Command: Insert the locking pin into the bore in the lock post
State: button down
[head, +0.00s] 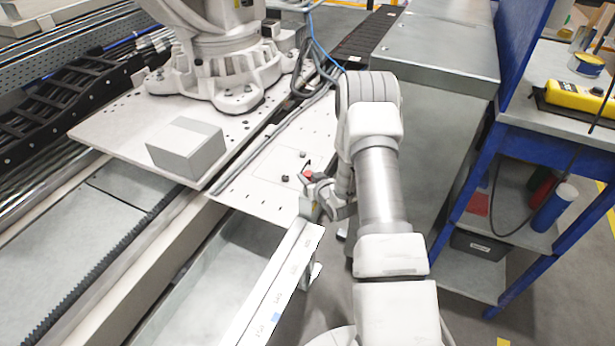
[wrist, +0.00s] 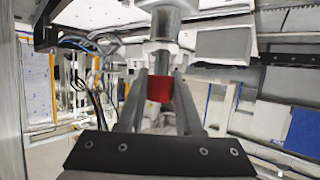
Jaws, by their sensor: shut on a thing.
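My gripper (head: 328,194) is shut on a red piece (wrist: 159,88), which I take to be the locking pin's grip. It sits between the two grey fingers in the wrist view, and its red also shows at the fingertips in the head view (head: 308,174). A pale part and a round grey body (wrist: 168,10) lie just beyond the red piece; I cannot tell whether they touch it. A small grey upright piece (head: 306,206) stands beside the gripper at the rail's end and may be the lock post. No bore is visible.
A white ruled rail (head: 272,290) runs from the front toward the gripper. A grey box (head: 187,147) sits on the pale carriage plate (head: 112,130) below another robot's base. A metal cabinet (head: 440,50) and a blue-framed workbench (head: 480,150) stand at right.

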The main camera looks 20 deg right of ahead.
jog(key=shift+f+b, duration=1.6)
jog(key=shift+f, duration=0.15)
jog(key=c, duration=0.5)
grip_release()
jog(key=shift+s+r, duration=0.1)
jog(key=a+p+v, duration=0.1)
jog(key=p+v, duration=0.4)
jog(key=v, duration=1.2)
jog(key=shift+d, duration=0.45)
